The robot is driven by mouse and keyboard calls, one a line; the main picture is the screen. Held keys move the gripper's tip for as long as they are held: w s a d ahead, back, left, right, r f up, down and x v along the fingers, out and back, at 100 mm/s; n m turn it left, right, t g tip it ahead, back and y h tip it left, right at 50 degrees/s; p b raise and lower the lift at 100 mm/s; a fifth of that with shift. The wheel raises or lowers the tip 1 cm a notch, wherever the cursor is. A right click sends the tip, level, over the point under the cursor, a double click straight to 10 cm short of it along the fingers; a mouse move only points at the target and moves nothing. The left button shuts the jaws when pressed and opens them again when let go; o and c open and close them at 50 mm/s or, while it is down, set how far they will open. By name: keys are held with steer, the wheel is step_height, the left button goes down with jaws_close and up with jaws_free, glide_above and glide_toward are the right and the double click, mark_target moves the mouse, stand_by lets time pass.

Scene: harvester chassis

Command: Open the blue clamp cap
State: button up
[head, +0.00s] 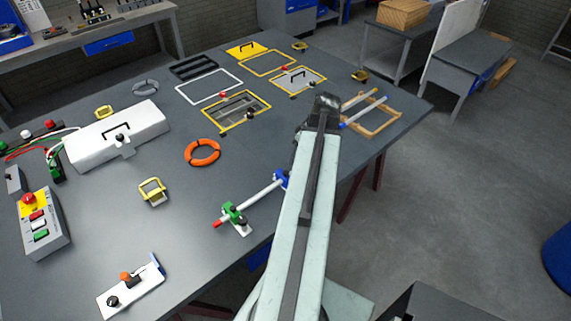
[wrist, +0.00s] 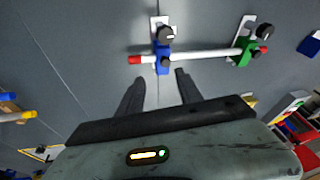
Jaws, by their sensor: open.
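The blue clamp (wrist: 162,50) sits around the white rod (wrist: 205,55) in the wrist view. Its blue cap appears to lie across the rod, with a black knob (wrist: 165,33) on a white base beyond it. In the head view the blue clamp (head: 281,178) shows only partly beside my arm. My gripper (wrist: 158,79) is open and empty; its two dark fingers point toward the blue clamp, with their tips just short of it. I cannot tell the gap in depth. My gripper's fingers cannot be made out in the head view.
A green clamp (head: 235,213) holds the rod's other end. A white plate with an orange part (head: 131,280), a control box (head: 40,222), a yellow-framed part (head: 153,191) and an orange ring (head: 202,152) lie on the grey table. Bare table surrounds the clamps; its edge is close.

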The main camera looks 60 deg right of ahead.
steer(key=g, duration=0.2)
steer(key=n+g+h+p, duration=0.1)
steer(key=g, duration=0.1)
glide_toward(286, 172)
steer(key=shift+s+a+f, duration=0.1)
steer(key=shift+s, duration=0.05)
steer(key=shift+s+f, duration=0.1)
steer(key=shift+f, duration=0.15)
step_height(286, 172, down, 8)
steer(key=b, duration=0.8)
steer(key=shift+r, duration=0.3)
steer(key=shift+c, duration=0.3)
jaws_close()
